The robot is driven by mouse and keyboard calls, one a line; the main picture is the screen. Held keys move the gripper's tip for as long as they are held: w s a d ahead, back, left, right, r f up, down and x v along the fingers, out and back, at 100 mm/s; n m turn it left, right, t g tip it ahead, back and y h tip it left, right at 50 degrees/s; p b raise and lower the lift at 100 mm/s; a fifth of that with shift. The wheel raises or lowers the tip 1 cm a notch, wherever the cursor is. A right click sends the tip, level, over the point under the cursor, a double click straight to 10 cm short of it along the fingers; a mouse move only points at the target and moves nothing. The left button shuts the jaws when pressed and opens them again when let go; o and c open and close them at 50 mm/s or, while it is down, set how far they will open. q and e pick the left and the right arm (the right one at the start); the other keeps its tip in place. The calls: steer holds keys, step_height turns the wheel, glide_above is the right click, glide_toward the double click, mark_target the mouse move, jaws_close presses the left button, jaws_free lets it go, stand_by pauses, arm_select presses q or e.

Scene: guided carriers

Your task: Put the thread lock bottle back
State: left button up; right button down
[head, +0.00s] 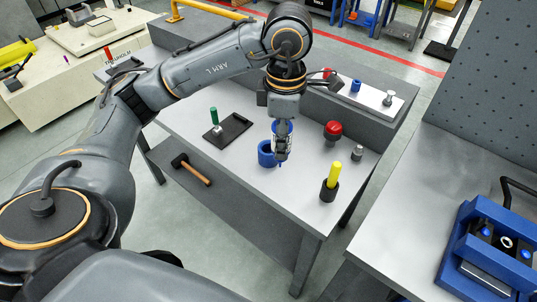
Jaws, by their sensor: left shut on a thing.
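My left gripper (282,148) is shut on a blue bottle (289,127), which looks like the thread lock bottle. The fingers hide much of it, and a narrow blue tip shows just below them. The gripper points down over the grey workbench (230,178). A round blue holder (266,157) stands on the bench just left of the fingers, partly behind them. I cannot tell whether the bottle touches the holder. My right gripper is not in view.
Right of the gripper stand a red dome (333,130), a yellow stick in a black cup (329,190) and a small metal cylinder (357,153). Left is a black tray (229,132) with a green-handled tool.

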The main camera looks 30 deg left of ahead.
arm_select(q)
steer(key=w+a+f+p, duration=0.2)
steer(key=w+a+f, duration=0.1)
steer(key=f, duration=0.1)
steer(key=w+a+f+p, duration=0.1)
steer(key=w+a+f, duration=0.2)
steer(key=f, duration=0.1)
steer(key=w+a+f+p, duration=0.2)
steer(key=w+a+f, duration=0.1)
steer(key=f, duration=0.1)
steer(key=shift+w+a+f+p, duration=0.25)
steer(key=shift+a+p, duration=0.1)
steer(key=shift+f, duration=0.2)
steer(key=shift+f, duration=0.1)
steer(key=o, duration=0.8)
steer(key=shift+c, duration=0.2)
steer(key=o, duration=0.4)
